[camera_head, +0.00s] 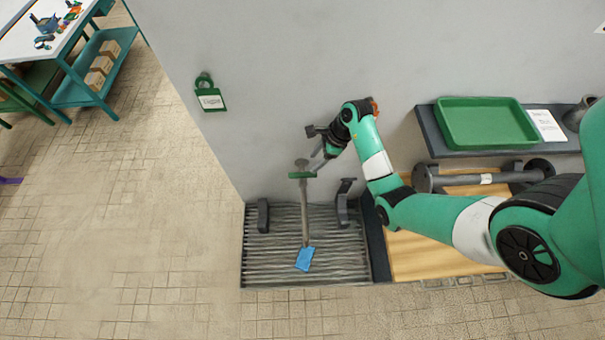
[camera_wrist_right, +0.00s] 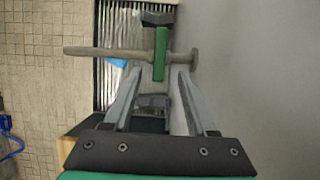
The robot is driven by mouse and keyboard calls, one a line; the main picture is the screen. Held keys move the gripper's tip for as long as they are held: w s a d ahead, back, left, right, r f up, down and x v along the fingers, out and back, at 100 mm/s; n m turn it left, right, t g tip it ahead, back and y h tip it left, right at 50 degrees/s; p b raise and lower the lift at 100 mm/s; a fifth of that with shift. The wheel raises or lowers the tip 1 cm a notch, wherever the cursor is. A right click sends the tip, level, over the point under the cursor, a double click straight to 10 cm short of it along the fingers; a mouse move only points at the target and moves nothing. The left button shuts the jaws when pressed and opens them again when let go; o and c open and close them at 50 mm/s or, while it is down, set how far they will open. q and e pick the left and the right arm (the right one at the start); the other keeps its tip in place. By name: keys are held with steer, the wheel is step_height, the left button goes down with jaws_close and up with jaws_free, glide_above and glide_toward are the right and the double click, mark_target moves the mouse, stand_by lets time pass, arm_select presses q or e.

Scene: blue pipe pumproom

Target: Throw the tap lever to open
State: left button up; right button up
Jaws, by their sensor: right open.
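The grey tap pipe (camera_head: 305,215) juts out from the wall above a ribbed grey drain tray (camera_head: 265,270). A green tap lever (camera_head: 301,175) sits near the wall end of the pipe and lies crosswise to it. In the right wrist view the green lever (camera_wrist_right: 160,53) crosses the grey pipe (camera_wrist_right: 95,51). My right gripper (camera_head: 318,167) is beside the lever's right end. In the wrist view its fingers (camera_wrist_right: 161,72) are apart, with the lever's near end between or just beyond the tips; exact depth is unclear. Nothing is visibly gripped. My left gripper is out of view.
Two dark brackets (camera_head: 263,215) (camera_head: 343,204) stand either side of the pipe. A blue piece (camera_head: 305,258) shows at the pipe's outer end. At right, a shelf holds a green tray (camera_head: 487,123), above a grey pipe fitting (camera_head: 487,178). A green tag (camera_head: 210,99) hangs on the wall.

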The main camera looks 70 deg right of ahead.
mark_target(303, 174)
steer(key=b+x, duration=0.2)
steer(key=x, duration=0.8)
steer(key=shift+w+a+f, duration=0.1)
steer(key=shift+w+f, duration=0.05)
steer(key=shift+f, duration=0.1)
jaws_close()
